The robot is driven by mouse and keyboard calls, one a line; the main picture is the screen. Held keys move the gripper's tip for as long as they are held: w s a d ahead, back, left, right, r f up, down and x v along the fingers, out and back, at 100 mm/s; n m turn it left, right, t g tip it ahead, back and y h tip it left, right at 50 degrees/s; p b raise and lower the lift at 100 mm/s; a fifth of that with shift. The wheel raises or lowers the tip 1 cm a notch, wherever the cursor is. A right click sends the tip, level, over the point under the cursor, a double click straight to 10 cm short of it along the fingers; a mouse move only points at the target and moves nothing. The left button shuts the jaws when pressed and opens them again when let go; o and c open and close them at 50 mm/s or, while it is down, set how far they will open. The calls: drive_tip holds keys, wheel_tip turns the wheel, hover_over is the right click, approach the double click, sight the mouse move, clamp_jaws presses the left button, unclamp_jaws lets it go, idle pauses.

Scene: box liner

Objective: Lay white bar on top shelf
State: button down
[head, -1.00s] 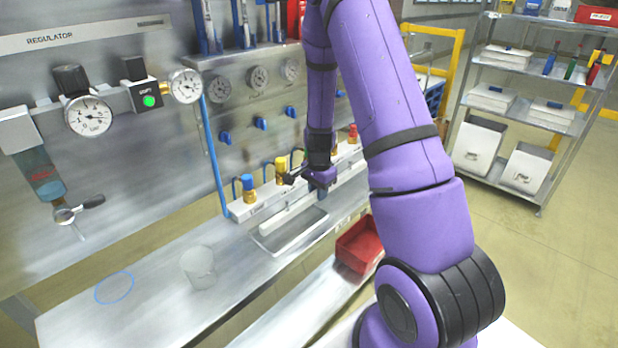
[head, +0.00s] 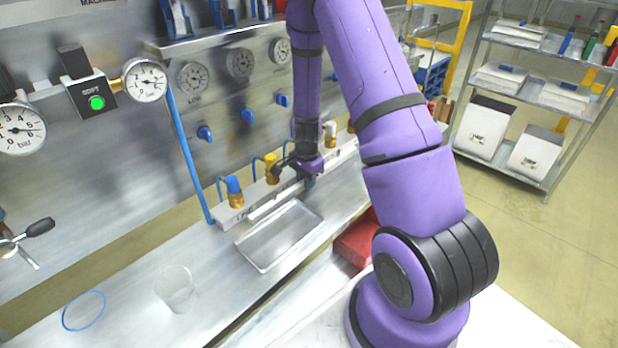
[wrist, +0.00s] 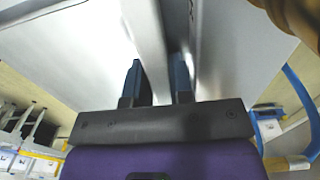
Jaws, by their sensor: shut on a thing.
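The white bar (head: 276,201) is a long thin piece beside the front of the valve ledge, just behind the shallow metal tray (head: 280,237). My gripper (head: 308,181) is shut on it near its right part, pointing down. In the wrist view the bar (wrist: 149,45) runs between the two dark fingers (wrist: 157,84), away from the camera. My wrist hides part of the bar in the head view. I cannot tell whether the bar touches the bench. A wall shelf (head: 200,42) with blue tools is at the upper left; a metal rack (head: 520,94) stands at the right.
Valves with blue (head: 234,187) and yellow (head: 271,166) caps stand on the ledge near my gripper. A clear beaker (head: 175,288) and a blue ring (head: 84,310) are at the bench's left. A red bin (head: 355,246) is partly behind my arm. Open floor lies right.

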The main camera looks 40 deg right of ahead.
drive_tip(key=c, duration=1.3)
unclamp_jaws()
drive_tip(key=shift+f, duration=0.1)
